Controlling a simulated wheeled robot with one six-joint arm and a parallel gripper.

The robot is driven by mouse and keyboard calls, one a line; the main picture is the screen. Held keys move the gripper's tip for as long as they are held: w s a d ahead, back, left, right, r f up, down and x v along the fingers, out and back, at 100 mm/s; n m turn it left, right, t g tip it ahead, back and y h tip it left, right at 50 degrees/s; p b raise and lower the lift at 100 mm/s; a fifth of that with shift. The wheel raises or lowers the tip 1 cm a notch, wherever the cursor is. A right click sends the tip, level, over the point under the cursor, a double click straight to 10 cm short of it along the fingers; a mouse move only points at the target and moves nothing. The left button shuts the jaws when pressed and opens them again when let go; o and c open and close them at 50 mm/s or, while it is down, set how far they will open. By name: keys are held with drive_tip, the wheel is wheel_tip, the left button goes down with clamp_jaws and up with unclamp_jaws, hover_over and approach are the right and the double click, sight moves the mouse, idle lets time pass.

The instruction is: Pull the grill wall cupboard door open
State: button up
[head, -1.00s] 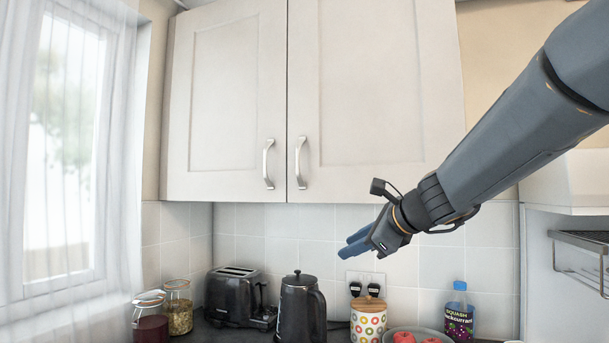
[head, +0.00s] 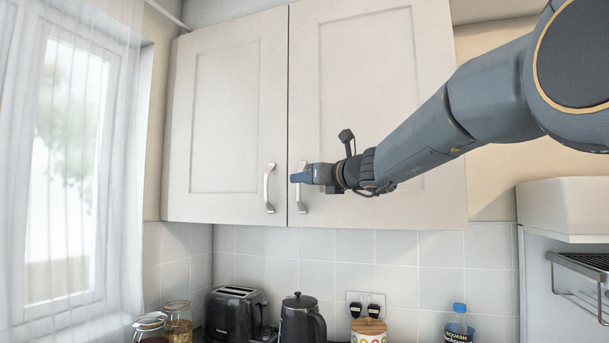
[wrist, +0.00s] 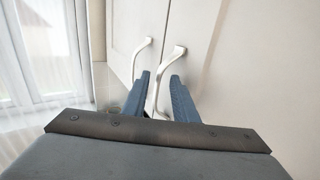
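The wall cupboard has two pale doors, a left door (head: 225,120) and a wider right door (head: 375,75). Both look shut. Each has a silver bow handle near the middle seam: the left handle (head: 268,188) and the right handle (head: 302,203). My gripper (head: 297,177) is at the right handle and hides part of it in the head view. In the wrist view my gripper (wrist: 160,76) is open, with a blue finger on each side of the right handle (wrist: 167,68). A gap shows between the fingers. The left handle (wrist: 140,58) lies outside the left finger.
A toaster (head: 232,315), a black kettle (head: 298,320), glass jars (head: 177,325), a patterned canister (head: 368,332) and a squash bottle (head: 459,325) stand below the cupboard. A curtained window (head: 70,150) is at left. A wire rack (head: 585,270) is at right.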

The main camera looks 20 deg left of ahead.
drive_tip(key=shift+w+a, duration=0.25)
drive_tip(key=shift+a, duration=0.05)
drive_tip(key=shift+c, duration=0.4)
clamp_jaws()
idle(0.9)
